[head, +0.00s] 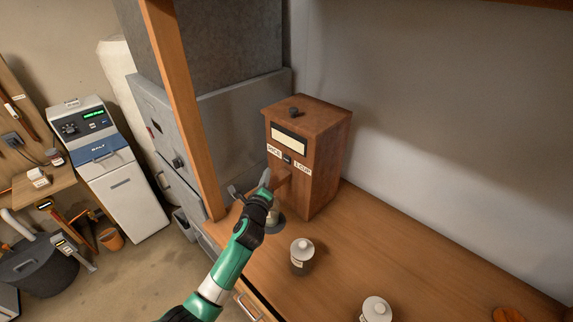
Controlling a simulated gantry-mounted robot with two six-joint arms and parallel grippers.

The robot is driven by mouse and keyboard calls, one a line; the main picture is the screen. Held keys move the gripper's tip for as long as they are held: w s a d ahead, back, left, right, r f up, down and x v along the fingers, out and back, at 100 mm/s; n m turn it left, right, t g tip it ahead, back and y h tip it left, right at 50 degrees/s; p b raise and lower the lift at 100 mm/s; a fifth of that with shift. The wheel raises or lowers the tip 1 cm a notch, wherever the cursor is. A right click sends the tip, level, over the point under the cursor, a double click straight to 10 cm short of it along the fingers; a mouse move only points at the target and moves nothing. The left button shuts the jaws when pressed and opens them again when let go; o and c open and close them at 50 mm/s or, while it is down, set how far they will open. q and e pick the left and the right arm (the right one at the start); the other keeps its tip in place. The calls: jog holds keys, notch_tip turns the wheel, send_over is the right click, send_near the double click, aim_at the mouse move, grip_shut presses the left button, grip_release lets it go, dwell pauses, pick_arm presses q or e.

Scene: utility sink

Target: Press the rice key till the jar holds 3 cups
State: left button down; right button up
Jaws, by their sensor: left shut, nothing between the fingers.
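The rice dispenser (323,150) is a brown wooden box standing on the wooden counter. Its front has a pale window panel and labels reading RICE and 1 CUP, with a small dark key (287,160) between them. A wooden spout sticks out below the labels. My left gripper (262,182) is shut and empty in front of the dispenser, near the spout and a little below the key. It looks apart from the key. A jar-like vessel (275,224) stands under the spout, mostly hidden by my gripper; its contents cannot be seen. My right gripper is not in view.
A small lidded jar (302,257) stands on the counter in front of the dispenser, and another white-lidded jar (376,310) is nearer. A wooden post (188,110) and grey metal cabinet rise left of the dispenser. The counter to the right is mostly clear.

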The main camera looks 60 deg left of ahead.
aim_at(287, 160)
pick_arm(q)
jog(key=w+b, duration=0.1)
jog(key=w, duration=0.1)
jog(key=w+a+b, duration=0.1)
jog(key=w+b, duration=0.1)
jog(key=shift+w+f, duration=0.2)
jog(key=shift+w, duration=0.1)
jog(key=shift+w+a+r+b, duration=0.15)
jog(key=shift+w+r+b, duration=0.05)
jog(key=shift+w+b, duration=0.25)
dwell(1.3)
jog(key=shift+w+a+b, duration=0.1)
jog(key=shift+w+b, duration=0.2)
jog(key=shift+w, duration=0.1)
